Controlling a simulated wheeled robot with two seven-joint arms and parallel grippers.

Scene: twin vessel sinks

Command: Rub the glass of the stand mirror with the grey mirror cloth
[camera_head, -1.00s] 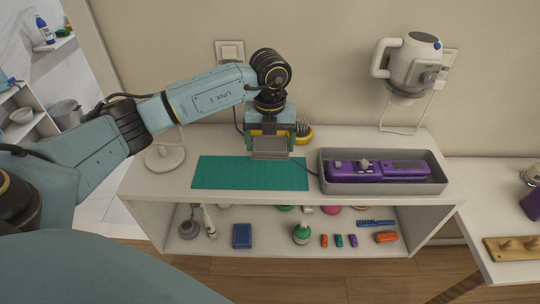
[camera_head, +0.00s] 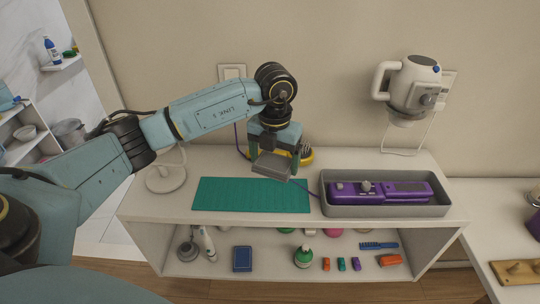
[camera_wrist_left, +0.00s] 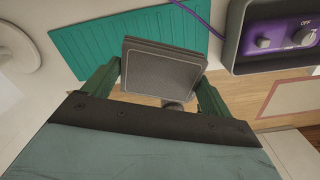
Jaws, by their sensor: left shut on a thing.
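My left gripper (camera_head: 274,160) is shut on a folded grey square cloth (camera_head: 271,171). It holds the cloth over the back right part of the green mat, tilted in the head view. In the left wrist view the cloth (camera_wrist_left: 162,70) sits flat between the two green fingers. A white round base with a thin stem (camera_head: 166,179), which looks like the stand mirror's foot, stands left of the mat. Its upper part is hidden behind my left arm, and no mirror glass shows. My right gripper is not in view.
A green ribbed mat (camera_head: 225,196) lies on the cabinet top. A grey tray (camera_head: 385,211) with a purple device (camera_head: 405,190) is to its right, with a purple cord. A yellow item (camera_head: 307,156) sits behind the gripper. A white wall appliance (camera_head: 415,88) hangs at right.

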